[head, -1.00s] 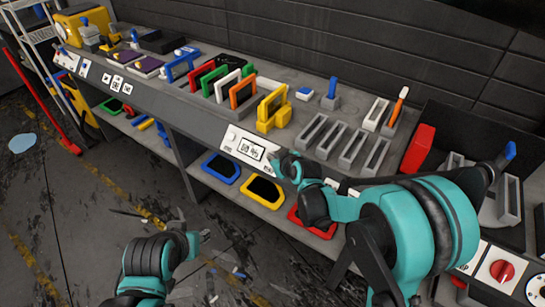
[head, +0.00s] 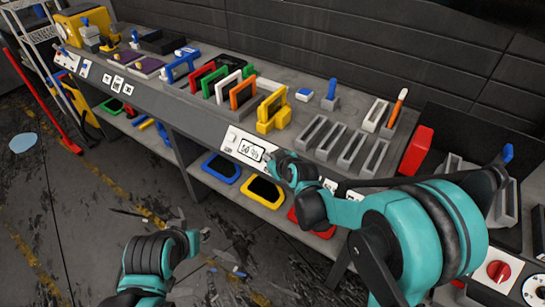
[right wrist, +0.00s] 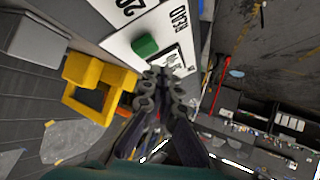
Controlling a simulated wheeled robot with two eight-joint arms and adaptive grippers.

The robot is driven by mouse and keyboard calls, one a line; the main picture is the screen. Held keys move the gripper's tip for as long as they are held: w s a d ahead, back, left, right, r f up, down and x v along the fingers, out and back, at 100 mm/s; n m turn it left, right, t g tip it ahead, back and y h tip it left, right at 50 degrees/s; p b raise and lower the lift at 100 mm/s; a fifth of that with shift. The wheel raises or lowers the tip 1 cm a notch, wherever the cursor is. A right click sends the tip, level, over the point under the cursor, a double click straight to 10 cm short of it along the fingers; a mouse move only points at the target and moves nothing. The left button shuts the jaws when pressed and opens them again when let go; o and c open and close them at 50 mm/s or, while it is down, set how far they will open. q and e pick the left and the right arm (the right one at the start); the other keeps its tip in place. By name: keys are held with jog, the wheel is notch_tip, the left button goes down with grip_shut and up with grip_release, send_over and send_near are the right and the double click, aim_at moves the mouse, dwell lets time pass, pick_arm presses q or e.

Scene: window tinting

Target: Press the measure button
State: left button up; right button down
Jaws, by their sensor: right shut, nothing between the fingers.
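The white measuring panel (head: 231,146) is on the sloped front of the bench, with a framed display (head: 246,149). My right gripper (head: 268,159) is at the panel's right end, beside the display, its fingers shut and empty. In the right wrist view, a green button (right wrist: 145,46) stands out from the white panel (right wrist: 120,44), near the word READ. The shut fingertips (right wrist: 160,76) appear just below the button and cover part of the display; contact cannot be told. My left gripper (head: 203,240) is low over the floor, away from the bench; its jaw state is unclear.
Coloured frames (head: 240,95) and a yellow holder (head: 272,113) stand on the bench above the panel. Grey slotted blocks (head: 335,138) are to the right. Coloured trays (head: 221,167) lie on the lower shelf. A red knob (head: 499,271) is at the far right.

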jog(key=s+a+r+p, duration=0.1)
jog(key=s+r+p, duration=0.1)
jog(key=r, duration=0.1)
jog(key=shift+s+a, duration=0.25)
jog(key=shift+a, duration=0.15)
dwell(0.5)
jog(key=s+d+r+m+g+h, duration=0.1)
jog(key=s+d+m+h, duration=0.1)
jog(key=s+d, duration=0.7)
jog(key=s+d+r+m+g+h, duration=0.2)
jog(key=s+d+m, duration=0.2)
jog(key=s+d, duration=0.5)
jog(key=s, duration=0.8)
jog(key=shift+s+r+m+g, duration=0.25)
jog(key=shift+s+m+g, duration=0.05)
jog(key=shift+m, duration=0.1)
